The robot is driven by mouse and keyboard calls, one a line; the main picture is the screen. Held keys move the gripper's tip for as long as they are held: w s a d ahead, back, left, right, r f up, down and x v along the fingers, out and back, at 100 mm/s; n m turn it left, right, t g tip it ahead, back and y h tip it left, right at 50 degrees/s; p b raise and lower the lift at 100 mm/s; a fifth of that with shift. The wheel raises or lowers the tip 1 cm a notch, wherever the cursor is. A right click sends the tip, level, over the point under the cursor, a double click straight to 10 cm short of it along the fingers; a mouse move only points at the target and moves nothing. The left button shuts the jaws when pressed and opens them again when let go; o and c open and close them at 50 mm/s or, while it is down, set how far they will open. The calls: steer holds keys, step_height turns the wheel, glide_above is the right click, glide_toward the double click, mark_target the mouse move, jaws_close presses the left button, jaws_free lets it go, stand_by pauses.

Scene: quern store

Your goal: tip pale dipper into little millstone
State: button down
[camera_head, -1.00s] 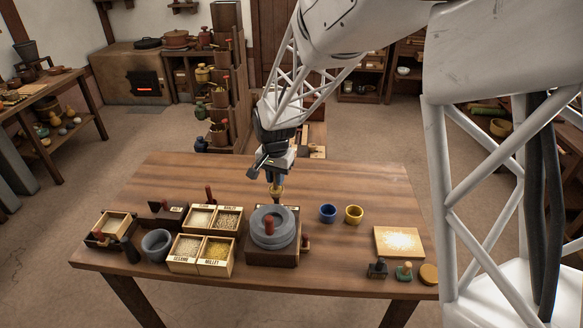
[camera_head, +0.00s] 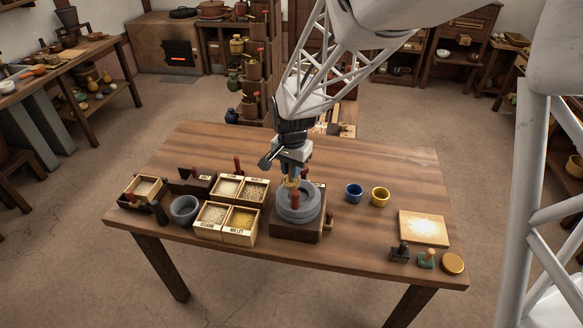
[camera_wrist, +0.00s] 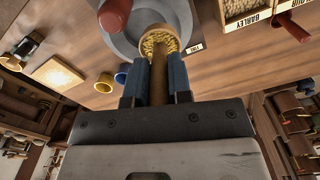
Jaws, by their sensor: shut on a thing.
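My gripper (camera_head: 291,168) is shut on the handle of the pale dipper (camera_head: 291,183). In the wrist view the handle lies between my blue fingers (camera_wrist: 159,78), and the dipper's round cup (camera_wrist: 159,40) holds yellowish grain. The little millstone (camera_head: 310,210) is a grey round stone with a red upright peg, on a dark wooden base. It also shows in the wrist view (camera_wrist: 122,42). The dipper is at the millstone's far side, overlapping its rim in view. I cannot tell the gap between them or any grain on the stone.
Grain boxes (camera_head: 240,238) stand just left of the millstone, with a grey mortar (camera_head: 185,208) beyond. A blue cup (camera_head: 354,192) and a yellow cup (camera_head: 380,196) stand to its right. A pale board (camera_head: 423,228) lies farther right. The table's far part is clear.

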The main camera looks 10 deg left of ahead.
mark_target(294, 185)
steer(key=shift+d+f, duration=0.1)
steer(key=shift+d+f+y, duration=0.2)
steer(key=shift+d+y, duration=0.1)
steer(key=shift+y, duration=0.4)
steer(key=shift+d+f+y, duration=0.2)
steer(key=shift+d+y, duration=0.05)
steer(key=shift+y, duration=0.45)
steer(key=shift+s+d+f+t+y, duration=0.1)
steer(key=shift+d+f+t+y, duration=0.15)
steer(key=shift+d+f+y, duration=0.4)
steer(key=shift+s+d+f+t+y, duration=0.1)
steer(key=shift+f+t+y, duration=0.15)
steer(key=shift+y, duration=0.7)
steer(key=shift+s+d+f+t+y, duration=0.1)
steer(key=shift+d+f+y, duration=0.2)
steer(key=shift+y, duration=0.45)
steer(key=shift+w+d+f+t+y, duration=0.15)
steer(key=shift+d+y, duration=0.2)
steer(key=shift+y, duration=0.45)
steer(key=shift+s+d+f+t+y, duration=0.15)
steer(key=shift+d+f+y, duration=0.15)
steer(key=shift+y, duration=0.45)
steer(key=shift+a, duration=0.1)
